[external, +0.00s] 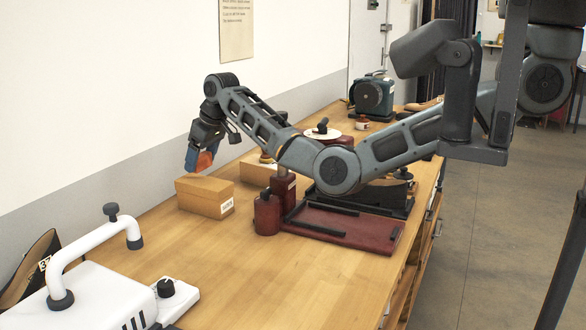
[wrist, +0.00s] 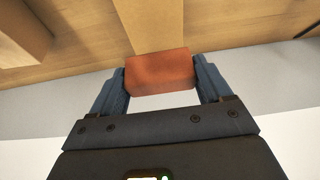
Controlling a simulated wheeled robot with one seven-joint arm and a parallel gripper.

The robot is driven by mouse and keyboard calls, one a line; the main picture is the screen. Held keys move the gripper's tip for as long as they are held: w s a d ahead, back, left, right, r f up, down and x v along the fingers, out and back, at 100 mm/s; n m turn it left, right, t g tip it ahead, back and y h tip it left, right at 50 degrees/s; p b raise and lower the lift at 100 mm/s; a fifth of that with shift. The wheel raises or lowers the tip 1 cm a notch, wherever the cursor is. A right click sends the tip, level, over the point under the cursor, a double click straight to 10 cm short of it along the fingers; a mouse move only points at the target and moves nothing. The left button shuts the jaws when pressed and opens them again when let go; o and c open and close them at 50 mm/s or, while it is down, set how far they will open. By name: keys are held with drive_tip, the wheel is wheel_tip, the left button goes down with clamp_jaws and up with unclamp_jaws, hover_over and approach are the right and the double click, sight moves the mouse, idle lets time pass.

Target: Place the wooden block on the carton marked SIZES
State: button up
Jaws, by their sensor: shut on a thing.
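The wooden block, reddish-orange, is held between the two fingers of my gripper (external: 200,160). The block (wrist: 160,70) shows clearly in the wrist view, and partly between the fingers in the external view (external: 205,160). A tan carton (external: 200,196) with a white label stands on the bench just below the gripper. A second tan carton (external: 252,173) stands behind it to the right, also with a label. I cannot read either label well enough to tell which says SIZES. The block appears above the nearer carton; the exact gap is unclear.
A dark red press-like device (external: 345,225) stands right of the cartons. A white machine with a handle (external: 95,285) is at the front left. A teal device (external: 372,95) is at the back. Bare bench lies in front of the nearer carton.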

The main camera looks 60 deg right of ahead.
sight(205, 160)
drive_tip(key=shift+f, duration=1.65)
drive_tip(key=shift+f, duration=0.1)
drive_tip(key=o, duration=1)
drive_tip(key=shift+c, duration=0.2)
drive_tip(key=v, duration=1.2)
drive_tip(key=shift+w, duration=0.1)
